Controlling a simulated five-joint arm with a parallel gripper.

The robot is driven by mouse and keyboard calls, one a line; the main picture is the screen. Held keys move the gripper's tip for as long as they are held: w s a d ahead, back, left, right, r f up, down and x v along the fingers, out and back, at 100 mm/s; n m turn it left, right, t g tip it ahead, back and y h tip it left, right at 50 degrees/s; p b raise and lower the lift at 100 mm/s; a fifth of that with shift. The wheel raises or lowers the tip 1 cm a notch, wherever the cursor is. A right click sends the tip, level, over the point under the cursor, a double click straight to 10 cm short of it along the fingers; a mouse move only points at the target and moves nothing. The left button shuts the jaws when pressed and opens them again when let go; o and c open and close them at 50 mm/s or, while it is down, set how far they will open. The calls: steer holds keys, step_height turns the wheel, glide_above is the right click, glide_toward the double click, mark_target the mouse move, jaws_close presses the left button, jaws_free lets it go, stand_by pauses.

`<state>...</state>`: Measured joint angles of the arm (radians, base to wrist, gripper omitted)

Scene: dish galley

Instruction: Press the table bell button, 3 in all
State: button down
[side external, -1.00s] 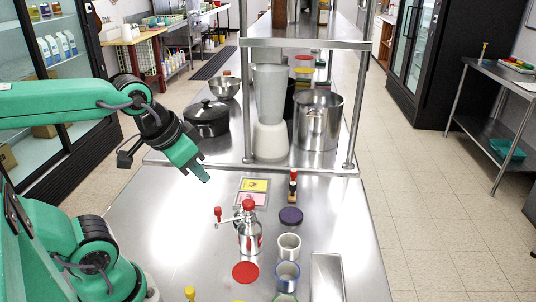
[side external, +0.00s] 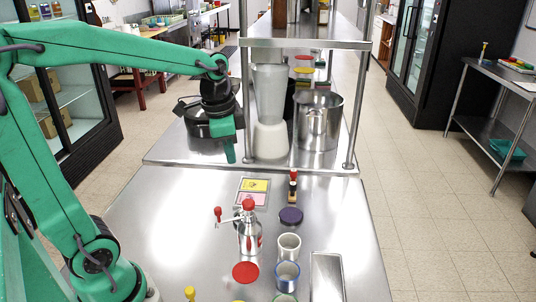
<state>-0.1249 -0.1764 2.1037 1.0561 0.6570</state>
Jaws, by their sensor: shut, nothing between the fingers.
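I cannot make out a table bell for certain in the side view. A red disc (side external: 245,272) lies flat on the steel table (side external: 150,225), and a dark purple disc (side external: 291,216) lies farther back on the right; I cannot tell whether either is a bell button. My gripper (side external: 231,157) points down with its fingers shut and empty. In the picture it shows against the table's back edge, above and left of the yellow and pink card (side external: 253,191). It appears to touch nothing.
A silver bottle with a red top (side external: 249,233) stands mid-table. A small red-capped bottle (side external: 293,187), a white cup (side external: 289,246), a blue-rimmed cup (side external: 287,275) and a metal pan (side external: 327,278) stand to the right. A blender (side external: 270,140) and pot (side external: 318,125) stand behind. The table's left is clear.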

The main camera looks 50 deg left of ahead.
steer(key=w+a+f+m+g, duration=0.1)
steer(key=w+a+f+m, duration=0.1)
steer(key=w+a+f, duration=0.1)
steer(key=shift+w+f+m+g, duration=0.2)
steer(key=shift+w+m+g, duration=0.2)
steer(key=shift+w, duration=0.5)
steer(key=shift+f, duration=0.15)
step_height(320, 180, down, 14)
steer(key=shift+r, duration=0.1)
stand_by(0.4)
steer(key=shift+s+f, duration=0.1)
steer(key=shift+f, duration=1)
step_height(320, 180, up, 15)
steer(key=shift+w, duration=0.3)
stand_by(0.3)
stand_by(0.7)
